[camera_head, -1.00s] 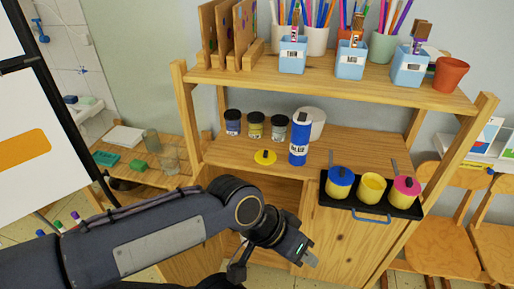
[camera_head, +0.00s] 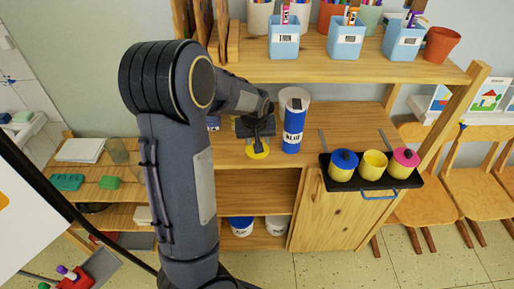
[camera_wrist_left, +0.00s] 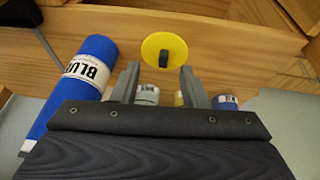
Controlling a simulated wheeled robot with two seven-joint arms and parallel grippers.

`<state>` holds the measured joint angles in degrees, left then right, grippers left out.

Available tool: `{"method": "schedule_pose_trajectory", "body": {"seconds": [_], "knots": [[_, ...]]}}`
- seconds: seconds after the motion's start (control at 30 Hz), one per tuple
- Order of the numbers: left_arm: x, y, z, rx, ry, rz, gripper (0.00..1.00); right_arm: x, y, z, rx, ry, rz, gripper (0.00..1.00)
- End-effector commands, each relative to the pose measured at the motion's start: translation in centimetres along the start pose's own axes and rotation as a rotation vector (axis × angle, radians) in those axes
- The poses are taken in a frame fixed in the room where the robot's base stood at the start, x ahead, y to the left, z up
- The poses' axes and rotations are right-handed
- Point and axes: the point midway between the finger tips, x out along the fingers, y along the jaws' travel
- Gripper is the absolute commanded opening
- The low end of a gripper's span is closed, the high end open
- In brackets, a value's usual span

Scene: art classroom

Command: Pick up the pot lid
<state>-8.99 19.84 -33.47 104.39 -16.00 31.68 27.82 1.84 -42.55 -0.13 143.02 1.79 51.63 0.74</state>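The pot lid (camera_head: 258,153) is a flat yellow disc with a dark knob. An uncovered yellow pot (camera_head: 374,164) stands in a black tray. My right gripper is not in view.
Paint jars (camera_wrist_left: 147,95) stand behind the gripper. The upper shelf (camera_head: 300,68) with pencil cups overhangs the area. The board between bottle and tray is mostly clear.

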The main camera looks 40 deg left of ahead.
Motion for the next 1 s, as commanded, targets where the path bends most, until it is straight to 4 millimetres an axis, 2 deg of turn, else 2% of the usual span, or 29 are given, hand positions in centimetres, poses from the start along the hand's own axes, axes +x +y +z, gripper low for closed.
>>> {"method": "schedule_pose_trajectory", "body": {"seconds": [0.1, 0.23, 0.57, 0.8, 1.0], "knots": [[1.7, -0.1, -1.7, 0.007, 0.032, -0.06, 0.4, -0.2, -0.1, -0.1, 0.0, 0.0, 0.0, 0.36], [2.7, -0.3, -2.5, 0.009, 0.048, -0.087, 0.4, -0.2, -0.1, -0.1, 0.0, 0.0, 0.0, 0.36], [6.4, -0.6, -2.8, 0.009, 0.047, -0.09, 0.4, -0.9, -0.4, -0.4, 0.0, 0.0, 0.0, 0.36], [9.7, -0.8, -3.1, 0.008, 0.048, -0.088, 0.4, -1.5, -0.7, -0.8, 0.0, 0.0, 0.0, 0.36], [10.2, -0.7, -3.1, 0.009, 0.05, -0.085, 0.4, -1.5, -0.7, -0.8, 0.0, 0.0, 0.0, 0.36]]}}
